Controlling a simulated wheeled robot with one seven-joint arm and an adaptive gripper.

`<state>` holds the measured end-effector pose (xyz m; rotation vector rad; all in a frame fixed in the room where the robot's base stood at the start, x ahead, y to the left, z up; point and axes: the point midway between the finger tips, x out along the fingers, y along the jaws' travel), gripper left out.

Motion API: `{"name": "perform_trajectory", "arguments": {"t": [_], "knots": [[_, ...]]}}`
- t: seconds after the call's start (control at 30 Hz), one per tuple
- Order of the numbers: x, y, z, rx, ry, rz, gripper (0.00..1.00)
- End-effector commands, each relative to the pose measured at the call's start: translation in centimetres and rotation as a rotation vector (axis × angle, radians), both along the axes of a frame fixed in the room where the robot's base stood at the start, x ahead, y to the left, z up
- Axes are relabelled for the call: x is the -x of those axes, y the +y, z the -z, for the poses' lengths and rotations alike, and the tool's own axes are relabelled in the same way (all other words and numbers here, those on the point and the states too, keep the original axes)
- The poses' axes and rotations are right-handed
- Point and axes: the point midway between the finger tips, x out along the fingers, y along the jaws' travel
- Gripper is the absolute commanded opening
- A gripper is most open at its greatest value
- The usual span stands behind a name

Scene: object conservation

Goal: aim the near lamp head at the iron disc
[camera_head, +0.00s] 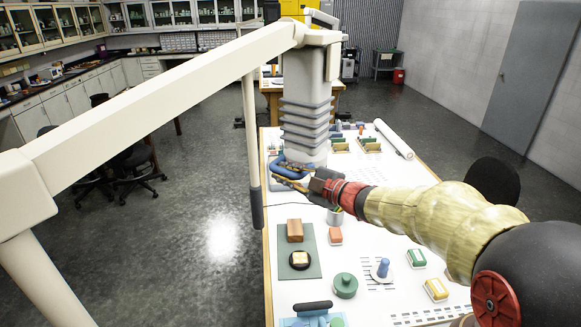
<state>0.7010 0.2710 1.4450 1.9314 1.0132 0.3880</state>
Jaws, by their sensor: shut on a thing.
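The near lamp head (305,105) is a grey, ribbed upright housing hanging from a large cream arm, above the left part of the white table. A blue handle (296,169) loops around its lower end. My gripper (286,179) reaches in from the right and is shut on the blue handle. The lamp's lower face is not visible, so I cannot tell exactly where it points. I cannot identify the iron disc with certainty. A dark piece with a pale round top (299,259) lies on a green mat (313,265), below the lamp in the picture.
The cream lamp arm (160,95) crosses the upper left. The white table (380,308) holds a brown block (294,230), a green lidded pot (345,285), a blue peg on a pale disc (383,268) and several small boxes. A white roll (393,139) lies at the far right edge.

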Motion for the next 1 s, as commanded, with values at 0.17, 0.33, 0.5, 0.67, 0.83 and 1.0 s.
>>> {"name": "perform_trajectory", "arguments": {"t": [0.17, 0.33, 0.5, 0.67, 0.83, 1.0], "knots": [[0.29, 0.18, 0.72, -0.002, 0.018, -0.002, 0.00], [0.29, 0.19, 0.77, -0.002, 0.018, -0.003, 0.00], [0.28, 0.18, 0.75, -0.001, 0.018, -0.003, 0.26], [0.22, 0.16, 0.53, -0.001, 0.013, -0.002, 0.35], [0.19, 0.13, 0.28, -0.002, 0.009, -0.002, 0.36], [0.24, 0.00, 0.14, -0.002, 0.008, -0.001, 0.36]]}}
